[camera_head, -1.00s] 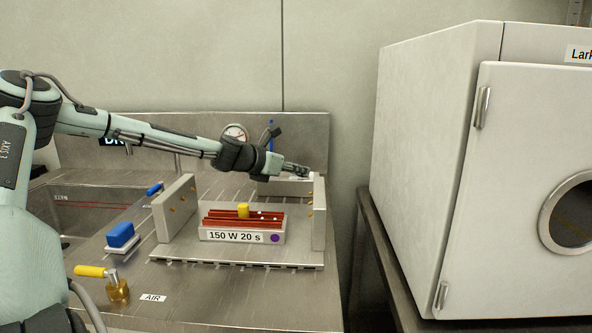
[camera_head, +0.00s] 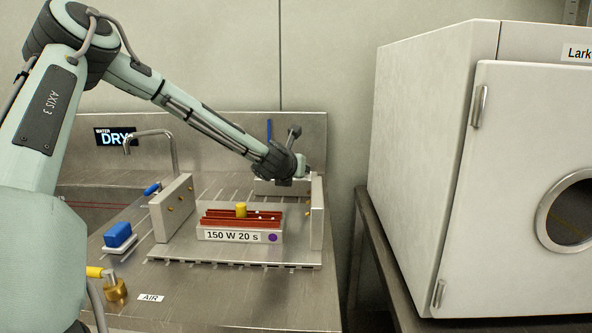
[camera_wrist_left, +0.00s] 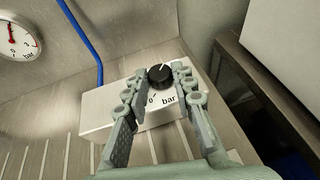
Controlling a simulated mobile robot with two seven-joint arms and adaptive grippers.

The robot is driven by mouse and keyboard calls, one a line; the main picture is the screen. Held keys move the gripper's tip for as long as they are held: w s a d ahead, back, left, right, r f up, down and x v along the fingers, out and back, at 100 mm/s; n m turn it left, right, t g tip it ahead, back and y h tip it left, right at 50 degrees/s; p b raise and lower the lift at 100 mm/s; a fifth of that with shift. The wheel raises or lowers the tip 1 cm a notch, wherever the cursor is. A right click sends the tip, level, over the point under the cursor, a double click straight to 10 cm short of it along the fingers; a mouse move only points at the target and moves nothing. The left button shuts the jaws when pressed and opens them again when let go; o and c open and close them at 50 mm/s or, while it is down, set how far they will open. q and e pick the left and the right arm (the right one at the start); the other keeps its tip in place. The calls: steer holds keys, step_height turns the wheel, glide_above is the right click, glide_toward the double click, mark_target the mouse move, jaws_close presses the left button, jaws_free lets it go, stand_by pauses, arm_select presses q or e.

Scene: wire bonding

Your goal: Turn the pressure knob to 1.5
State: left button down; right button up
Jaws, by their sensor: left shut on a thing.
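The black pressure knob (camera_wrist_left: 159,75) sits on top of a pale box (camera_wrist_left: 108,110) marked "0" and "bar". In the left wrist view the fingers of my left gripper (camera_wrist_left: 161,84) stand on either side of the knob and are shut on it. A white line shows on the knob's upper edge. A round pressure gauge (camera_wrist_left: 20,40) marked "bar" is at the upper left, its needle pointing roughly upward; its reading is too small to tell. In the head view my left gripper (camera_head: 303,172) is at the box (camera_head: 268,187) at the back, with the knob hidden. My right gripper is not in view.
A blue tube (camera_wrist_left: 84,42) rises behind the box. A fixture with two upright plates (camera_head: 173,208) and a "150 W 20 s" block (camera_head: 240,236) stands in front. A tap (camera_head: 152,135) and a yellow-handled AIR valve (camera_head: 115,290) are left; a large white cabinet (camera_head: 425,150) is right.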

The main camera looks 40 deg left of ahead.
arm_select(q)
steer(key=shift+n+g+y, duration=0.3)
steer(key=shift+n, duration=0.2)
steer(key=c, duration=1.3)
jaws_free()
steer(key=shift+o, duration=0.2)
steer(key=shift+d, duration=0.1)
steer(key=v, duration=1.2)
